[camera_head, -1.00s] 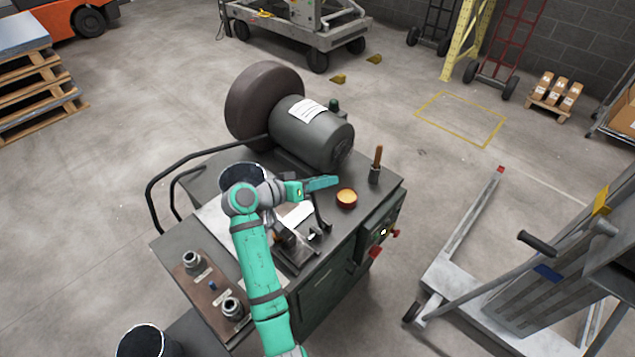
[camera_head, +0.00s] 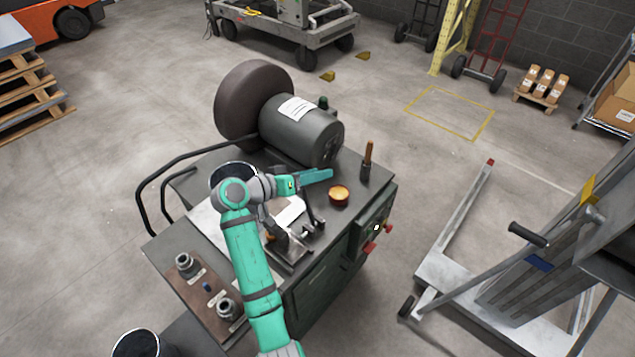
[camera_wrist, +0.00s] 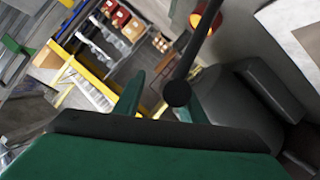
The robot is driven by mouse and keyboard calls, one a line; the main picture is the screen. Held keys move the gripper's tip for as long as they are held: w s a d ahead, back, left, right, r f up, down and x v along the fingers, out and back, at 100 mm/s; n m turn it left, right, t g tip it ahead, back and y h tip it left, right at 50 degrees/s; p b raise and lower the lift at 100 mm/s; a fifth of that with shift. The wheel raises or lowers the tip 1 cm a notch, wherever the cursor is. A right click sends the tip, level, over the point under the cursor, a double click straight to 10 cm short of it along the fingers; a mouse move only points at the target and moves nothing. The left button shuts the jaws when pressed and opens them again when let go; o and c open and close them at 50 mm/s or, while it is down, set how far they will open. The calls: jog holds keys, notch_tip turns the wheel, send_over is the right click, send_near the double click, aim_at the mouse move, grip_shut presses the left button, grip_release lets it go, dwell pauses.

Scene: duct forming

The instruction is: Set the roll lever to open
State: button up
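A black lever with a round knob (camera_wrist: 177,92) shows in the wrist view, its rod running up and to the right. It looks like the roll lever, though no label shows. In the head view a dark lever (camera_head: 313,207) rises from the bench top just below my gripper (camera_head: 318,176). In the wrist view the green fingers of my gripper (camera_wrist: 163,85) stand apart, with the knob seen between them. I cannot tell whether either finger touches it.
The bench (camera_head: 180,243) carries a grey motor drum (camera_head: 300,130), an orange round dish or cap (camera_head: 339,194), an upright wooden-handled tool (camera_head: 367,158) and a brown board with metal fittings (camera_head: 200,300). Red controls (camera_head: 370,247) stick out from its right side. A grey lift (camera_head: 530,290) stands to the right.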

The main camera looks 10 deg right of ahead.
jog(key=s+a+r, duration=0.2)
jog(key=s+r, duration=0.9)
jog(key=s, duration=0.2)
jog(key=shift+s+a+r, duration=0.2)
jog(key=shift+s+a, duration=0.15)
